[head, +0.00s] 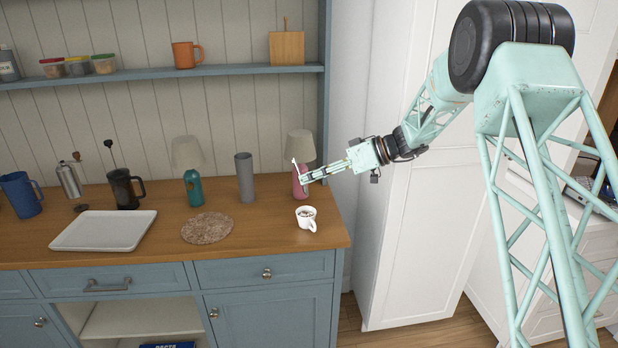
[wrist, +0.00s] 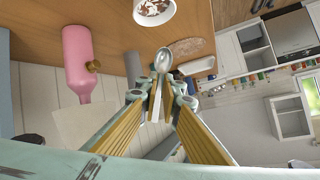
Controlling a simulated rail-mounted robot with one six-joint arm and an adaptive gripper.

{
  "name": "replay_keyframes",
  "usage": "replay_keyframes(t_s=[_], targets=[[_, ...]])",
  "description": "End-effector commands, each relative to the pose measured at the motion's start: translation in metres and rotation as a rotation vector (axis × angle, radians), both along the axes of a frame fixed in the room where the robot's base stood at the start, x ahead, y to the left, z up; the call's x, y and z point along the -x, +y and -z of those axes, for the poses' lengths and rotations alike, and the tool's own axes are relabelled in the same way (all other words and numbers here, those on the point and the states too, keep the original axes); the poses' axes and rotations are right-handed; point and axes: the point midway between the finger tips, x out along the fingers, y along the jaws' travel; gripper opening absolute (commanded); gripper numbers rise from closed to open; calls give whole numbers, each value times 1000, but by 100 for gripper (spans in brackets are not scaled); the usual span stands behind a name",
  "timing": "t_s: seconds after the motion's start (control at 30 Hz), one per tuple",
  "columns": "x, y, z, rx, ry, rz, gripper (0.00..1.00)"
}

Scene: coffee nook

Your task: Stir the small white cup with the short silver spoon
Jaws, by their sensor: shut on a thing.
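The small white cup (head: 306,217) stands upright on the wooden counter near its right end, its handle toward the front right. In the wrist view the cup (wrist: 155,14) is at the top edge, partly cut off, with a white and brown pattern inside. My gripper (head: 308,178) is above and behind the cup, apart from it. In the wrist view my gripper (wrist: 162,97) is shut on the short silver spoon (wrist: 164,58), whose bowl sticks out beyond the fingertips. The spoon's bowl is outside the cup.
A pink bottle-shaped lamp (head: 301,184) stands right behind my gripper. A grey cylinder (head: 245,178), a teal lamp (head: 193,188), a round cork mat (head: 208,228) and a white tray (head: 104,231) lie farther left. The counter between mat and cup is clear.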

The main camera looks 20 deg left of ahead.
Motion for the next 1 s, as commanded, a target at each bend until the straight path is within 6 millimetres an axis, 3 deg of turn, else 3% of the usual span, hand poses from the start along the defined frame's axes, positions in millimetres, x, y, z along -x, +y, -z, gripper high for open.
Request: replay_keyframes(t_s=[1.0], targets=[[-17, 26, 37, 1, 0, 0, 0]])
